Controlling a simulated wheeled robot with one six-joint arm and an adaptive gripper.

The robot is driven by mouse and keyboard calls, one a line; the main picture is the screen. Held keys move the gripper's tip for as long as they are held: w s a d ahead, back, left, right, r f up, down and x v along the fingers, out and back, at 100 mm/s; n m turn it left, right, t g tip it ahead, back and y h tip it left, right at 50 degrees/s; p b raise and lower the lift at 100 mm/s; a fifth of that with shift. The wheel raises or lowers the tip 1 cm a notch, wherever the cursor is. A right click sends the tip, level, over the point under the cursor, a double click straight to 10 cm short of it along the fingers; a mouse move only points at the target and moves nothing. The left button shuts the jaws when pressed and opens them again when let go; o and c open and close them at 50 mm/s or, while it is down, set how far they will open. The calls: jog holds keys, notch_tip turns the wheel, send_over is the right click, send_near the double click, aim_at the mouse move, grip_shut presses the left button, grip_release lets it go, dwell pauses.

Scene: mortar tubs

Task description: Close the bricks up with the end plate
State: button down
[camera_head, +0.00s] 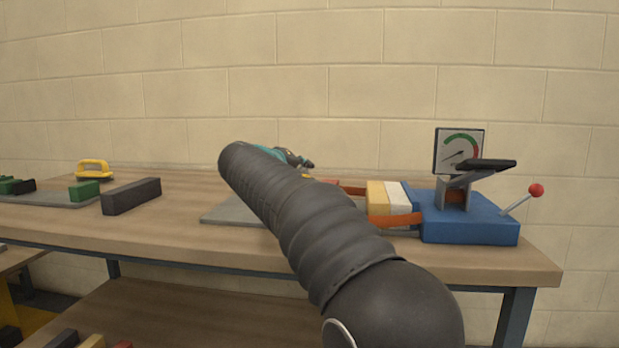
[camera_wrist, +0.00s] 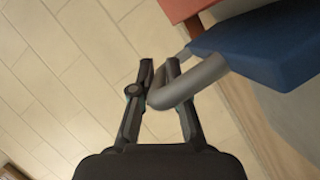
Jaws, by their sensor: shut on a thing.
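In the wrist view a blue block-like piece (camera_wrist: 260,48), which looks like the end plate, carries a bent grey handle (camera_wrist: 196,84). My gripper (camera_wrist: 160,72) is shut on this handle.
The machine has a gauge (camera_head: 459,151), a black lever arm (camera_head: 487,165) and a red-knobbed lever (camera_head: 536,190). A grey plate (camera_head: 228,213) lies on the bench. Left are a dark bar (camera_head: 131,196), green bricks (camera_head: 84,190) and a yellow handled tool (camera_head: 95,168).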

jog(key=shift+d, duration=0.2)
jog(key=shift+a, duration=0.1)
jog(key=c, duration=1.2)
grip_release()
jog(key=shift+a, duration=0.1)
jog(key=v, duration=1.2)
jog(key=shift+r, duration=0.1)
jog(key=shift+s, duration=0.1)
